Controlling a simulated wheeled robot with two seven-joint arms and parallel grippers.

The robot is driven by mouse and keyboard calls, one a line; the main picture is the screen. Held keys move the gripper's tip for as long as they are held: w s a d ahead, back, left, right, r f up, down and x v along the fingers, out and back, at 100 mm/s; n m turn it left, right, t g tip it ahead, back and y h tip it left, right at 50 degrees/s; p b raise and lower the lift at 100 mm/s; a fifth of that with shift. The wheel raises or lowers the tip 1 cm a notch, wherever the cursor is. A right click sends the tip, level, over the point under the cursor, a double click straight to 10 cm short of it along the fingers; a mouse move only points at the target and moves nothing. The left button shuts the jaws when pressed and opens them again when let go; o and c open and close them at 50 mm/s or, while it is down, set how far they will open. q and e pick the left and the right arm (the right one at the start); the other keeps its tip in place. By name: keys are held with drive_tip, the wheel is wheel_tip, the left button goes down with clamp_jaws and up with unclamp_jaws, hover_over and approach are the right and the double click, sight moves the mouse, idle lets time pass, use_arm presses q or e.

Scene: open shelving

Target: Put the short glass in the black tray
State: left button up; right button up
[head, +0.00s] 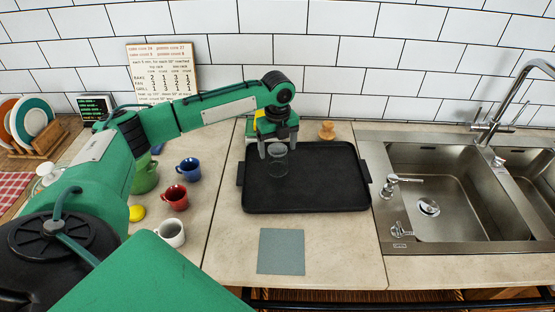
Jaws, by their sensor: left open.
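The short glass (277,162) is a clear tumbler standing upright on the black tray (310,198), in its upper left part. The tray is a flat dark rectangle with side handles on the counter. My left gripper (276,149) points down at the glass from behind and above. Its fingers are open around or just behind the upper part of the glass; I cannot tell whether they touch it. My right gripper is not in view.
Blue, red and white mugs (171,232) stand left of the tray, with a green pot (144,175) partly behind my arm. A grey-green mat (281,251) lies in front. The sink (440,190) is at right. A small wooden object (327,131) stands behind the tray.

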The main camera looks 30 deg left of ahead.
use_arm(q)
drive_tip(key=shift+r+b, duration=0.3)
drive_tip(key=shift+r, duration=2.5)
